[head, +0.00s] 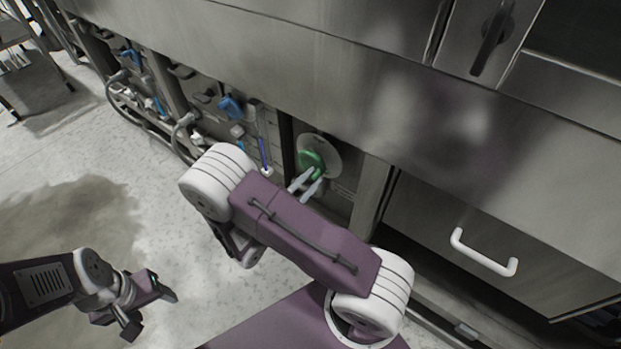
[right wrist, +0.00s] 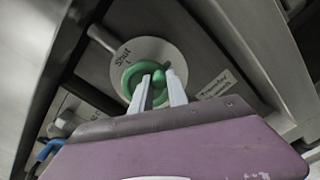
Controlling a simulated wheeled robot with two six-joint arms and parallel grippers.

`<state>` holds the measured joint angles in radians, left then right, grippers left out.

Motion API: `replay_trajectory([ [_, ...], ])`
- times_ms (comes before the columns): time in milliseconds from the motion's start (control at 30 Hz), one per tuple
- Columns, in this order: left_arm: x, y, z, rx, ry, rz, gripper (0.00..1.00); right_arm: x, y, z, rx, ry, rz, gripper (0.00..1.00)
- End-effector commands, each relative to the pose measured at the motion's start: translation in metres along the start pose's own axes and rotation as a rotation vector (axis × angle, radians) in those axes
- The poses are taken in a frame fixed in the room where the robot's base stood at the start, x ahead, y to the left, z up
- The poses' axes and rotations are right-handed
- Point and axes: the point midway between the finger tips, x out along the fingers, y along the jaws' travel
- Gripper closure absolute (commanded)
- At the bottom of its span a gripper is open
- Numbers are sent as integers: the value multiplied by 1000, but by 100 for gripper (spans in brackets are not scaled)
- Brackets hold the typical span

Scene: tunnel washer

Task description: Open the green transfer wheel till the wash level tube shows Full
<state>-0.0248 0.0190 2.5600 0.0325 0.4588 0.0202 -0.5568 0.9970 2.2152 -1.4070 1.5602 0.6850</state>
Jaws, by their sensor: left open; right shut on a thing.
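The green transfer wheel (head: 309,158) sits on a round pale plate (head: 326,150) low on the steel machine. In the right wrist view, the green wheel (right wrist: 129,74) shows as a ring, with "Shut" printed on the plate (right wrist: 121,50) above it. My right gripper (head: 305,185) is shut on the wheel; its two pale fingers (right wrist: 159,78) cover part of the rim. A thin violet-blue upright tube (head: 263,150), perhaps the wash level tube, stands left of the wheel; I cannot read its level or marks. My left gripper (head: 152,311) is open and empty above the floor.
A label (right wrist: 216,85) is beside the wheel plate. Blue-handled fittings (head: 230,106) and hoses (head: 125,98) line the machine's lower side to the left. A steel panel with a white handle (head: 483,253) is at right. The floor (head: 180,240) at left is open, with a dark patch.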

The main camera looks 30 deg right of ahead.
Motion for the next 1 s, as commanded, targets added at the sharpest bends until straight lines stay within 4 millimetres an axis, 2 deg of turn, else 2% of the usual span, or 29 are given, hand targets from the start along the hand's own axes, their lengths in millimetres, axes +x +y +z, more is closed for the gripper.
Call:
replay_trajectory([
  [667, 2, 0, 0, 0, 0, 0, 38, 0, -3, -3, 59, 2, -6, 100],
  [700, 2, 0, 0, 0, 0, 0, 38, 0, -3, -3, 59, 2, -6, 77],
  [767, 2, 0, 0, 0, 0, 0, 38, 0, -3, -3, 58, 2, -5, 61],
  [1000, 1, 0, 0, 0, 0, 0, 38, 0, -2, -2, 60, 1, -2, 59],
])
